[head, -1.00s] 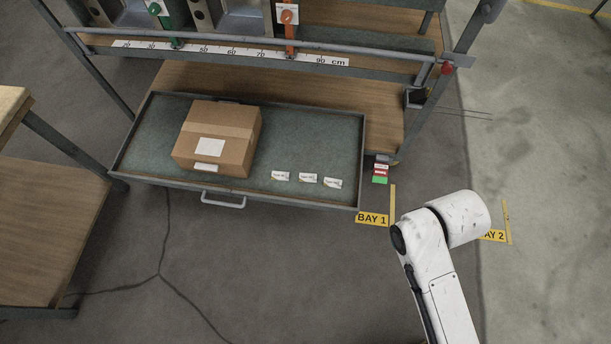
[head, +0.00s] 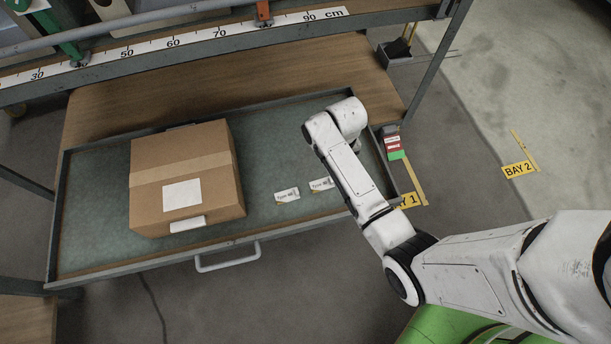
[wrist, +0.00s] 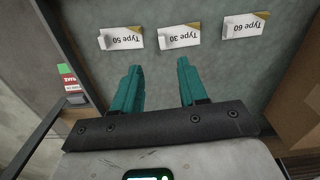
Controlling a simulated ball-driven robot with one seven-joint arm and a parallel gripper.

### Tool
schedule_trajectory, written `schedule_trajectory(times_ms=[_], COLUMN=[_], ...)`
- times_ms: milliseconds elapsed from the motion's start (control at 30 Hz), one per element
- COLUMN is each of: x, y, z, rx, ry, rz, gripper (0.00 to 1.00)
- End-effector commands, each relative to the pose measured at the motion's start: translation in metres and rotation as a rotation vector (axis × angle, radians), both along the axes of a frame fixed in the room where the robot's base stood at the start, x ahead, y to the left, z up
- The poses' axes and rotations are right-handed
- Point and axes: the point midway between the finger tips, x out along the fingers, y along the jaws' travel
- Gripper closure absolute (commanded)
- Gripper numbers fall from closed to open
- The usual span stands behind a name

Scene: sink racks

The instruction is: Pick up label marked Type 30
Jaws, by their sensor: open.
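In the wrist view three white labels with tan corners lie in a row on the green tray surface, their print upside down. The label marked Type 30 (wrist: 180,37) is in the middle, with Type 50 (wrist: 121,39) to its left and Type 60 (wrist: 243,27) to its right. My gripper (wrist: 160,72) is open and empty, its teal fingers apart from the labels and just below Type 30 in the picture. In the head view the middle label (head: 321,184) shows beside my arm. The label nearest the box (head: 287,195) is clear, and my arm hides the third.
A cardboard box (head: 184,175) stands in the left part of the shallow tray (head: 100,262), which has a raised rim and a front handle (head: 228,258). A shelf with a cm scale (head: 180,40) runs above the back. A red and green block (head: 393,147) is beside the tray's right side.

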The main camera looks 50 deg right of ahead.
Motion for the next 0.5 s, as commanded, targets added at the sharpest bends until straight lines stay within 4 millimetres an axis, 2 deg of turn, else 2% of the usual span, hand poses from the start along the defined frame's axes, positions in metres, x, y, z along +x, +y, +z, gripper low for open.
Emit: schedule_trajectory(times_ms=[233, 500], x=[0.002, 0.002], y=[-0.003, -0.002], z=[-0.022, -0.06], rx=[0.003, 0.003], ry=[0.002, 0.001], rz=[-0.011, -0.01], gripper=[0.57, 0.57])
